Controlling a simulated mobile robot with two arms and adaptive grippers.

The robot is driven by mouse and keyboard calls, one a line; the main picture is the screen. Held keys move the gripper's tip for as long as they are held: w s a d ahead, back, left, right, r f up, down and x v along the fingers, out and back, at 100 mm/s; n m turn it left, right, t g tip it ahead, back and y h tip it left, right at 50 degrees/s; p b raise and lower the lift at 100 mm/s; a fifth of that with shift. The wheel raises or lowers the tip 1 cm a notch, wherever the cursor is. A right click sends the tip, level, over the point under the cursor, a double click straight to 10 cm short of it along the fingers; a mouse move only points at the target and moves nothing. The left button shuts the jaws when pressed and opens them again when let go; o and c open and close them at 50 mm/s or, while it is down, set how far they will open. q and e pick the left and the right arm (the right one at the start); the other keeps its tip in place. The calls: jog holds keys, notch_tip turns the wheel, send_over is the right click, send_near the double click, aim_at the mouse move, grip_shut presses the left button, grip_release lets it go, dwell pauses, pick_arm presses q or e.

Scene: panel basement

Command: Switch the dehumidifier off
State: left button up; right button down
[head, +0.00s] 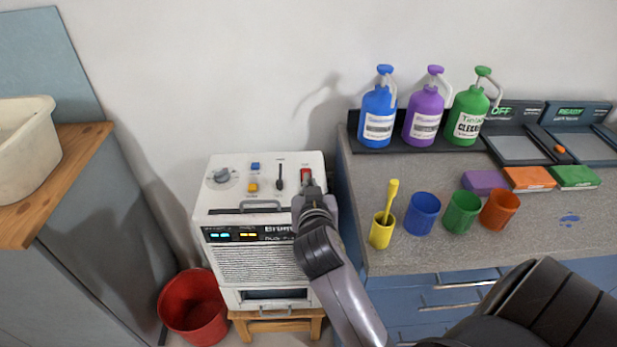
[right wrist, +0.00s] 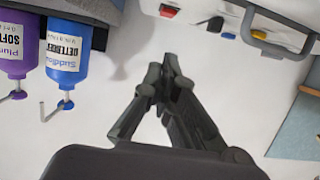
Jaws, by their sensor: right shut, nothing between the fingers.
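The dehumidifier (head: 262,262) is a white box with a louvred front and a lit cyan and yellow display (head: 233,236). Its top carries a grey dial (head: 221,176), a blue button (head: 255,166), a yellow button (head: 253,187), a black lever (head: 279,177) and a red switch (head: 306,175). My right gripper (head: 311,192) is shut and empty, at the near side of the red switch; contact cannot be told. In the right wrist view, the shut fingers (right wrist: 163,68) show below the red switch (right wrist: 168,11). The switch's position is unclear. My left gripper is not in view.
The dehumidifier stands on a wooden stool (head: 240,325) beside a red bucket (head: 193,305). A grey counter (head: 400,245) on the right bears bottles, cups and sponges. A wood-topped cabinet (head: 75,165) stands left. The wall is close behind.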

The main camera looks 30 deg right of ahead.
jog(key=shift+w+d+r, duration=0.15)
jog(key=shift+r, duration=0.25)
jog(key=shift+w+d+r, duration=0.1)
jog(key=shift+w+r, duration=0.05)
jog(key=shift+r, duration=0.25)
send_over(308, 169)
jog(key=s+a, duration=0.3)
jog(key=s, duration=0.2)
jog(key=shift+w+d+f+p, duration=0.15)
jog(key=shift+f+p, duration=0.1)
jog(key=shift+f, duration=0.35)
jog(key=shift+w+a+f+p, duration=0.1)
jog(key=shift+f+p, duration=0.1)
jog(key=shift+f, duration=0.4)
jog(key=f, duration=0.3)
jog(key=shift+w+d+f, duration=0.15)
jog(key=shift+w+f, duration=0.05)
jog(key=shift+f, duration=0.5)
